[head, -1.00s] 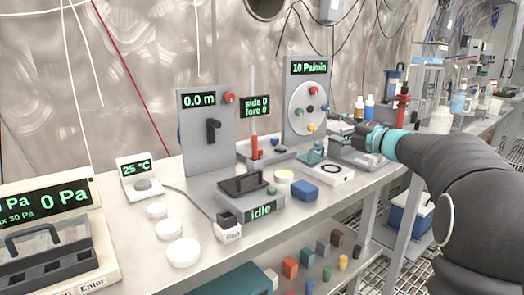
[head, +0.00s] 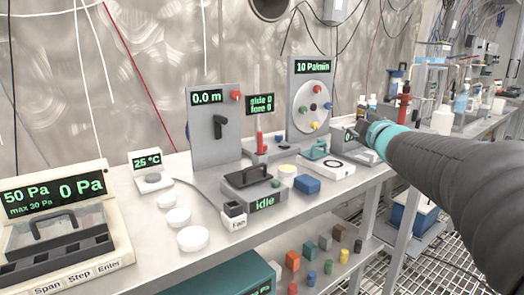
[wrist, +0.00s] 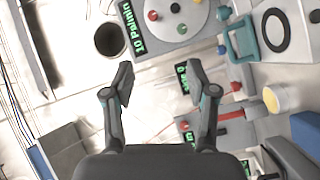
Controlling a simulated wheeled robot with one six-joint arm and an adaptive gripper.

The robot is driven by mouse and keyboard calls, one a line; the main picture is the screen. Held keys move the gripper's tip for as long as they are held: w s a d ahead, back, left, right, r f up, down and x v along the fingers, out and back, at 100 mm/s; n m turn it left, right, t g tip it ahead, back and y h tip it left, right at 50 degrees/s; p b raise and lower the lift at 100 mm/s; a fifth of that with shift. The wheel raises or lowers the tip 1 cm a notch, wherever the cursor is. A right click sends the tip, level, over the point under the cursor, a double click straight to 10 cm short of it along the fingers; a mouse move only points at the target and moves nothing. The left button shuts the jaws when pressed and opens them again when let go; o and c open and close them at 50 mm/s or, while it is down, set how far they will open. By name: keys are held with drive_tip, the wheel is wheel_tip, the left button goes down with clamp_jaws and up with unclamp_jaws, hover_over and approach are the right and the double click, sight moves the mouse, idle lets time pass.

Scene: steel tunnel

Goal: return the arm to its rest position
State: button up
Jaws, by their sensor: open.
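My arm (head: 450,165) reaches in from the right edge of the head view, over the right part of the bench, with a teal ring near its end.
The steel bench (head: 150,222) carries a 10 Pa/min dial panel (head: 309,95), a 0.0 m panel (head: 214,125), an idle box (head: 262,203) and a blue block (head: 306,185). White discs (head: 193,238) lie in front. Coloured blocks (head: 311,279) sit on the lower shelf.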

drive_tip(key=s+a+f+m+g, duration=0.3)
drive_tip(key=s+f, duration=0.5)
drive_tip(key=s, duration=0.4)
drive_tip(key=s+a+f+m+g, duration=0.3)
drive_tip(key=s+f+m+g, duration=0.2)
drive_tip(key=s+f, duration=0.4)
drive_tip(key=s+a+f+m+g+h, duration=0.1)
drive_tip(key=s+a+f+m+g, duration=0.2)
drive_tip(key=s, duration=1.2)
wheel_tip(320, 180, down, 6)
drive_tip(key=m+g, duration=0.1)
drive_tip(key=m, duration=0.2)
drive_tip(key=shift+s+m, duration=0.3)
drive_tip(key=shift+s, duration=0.05)
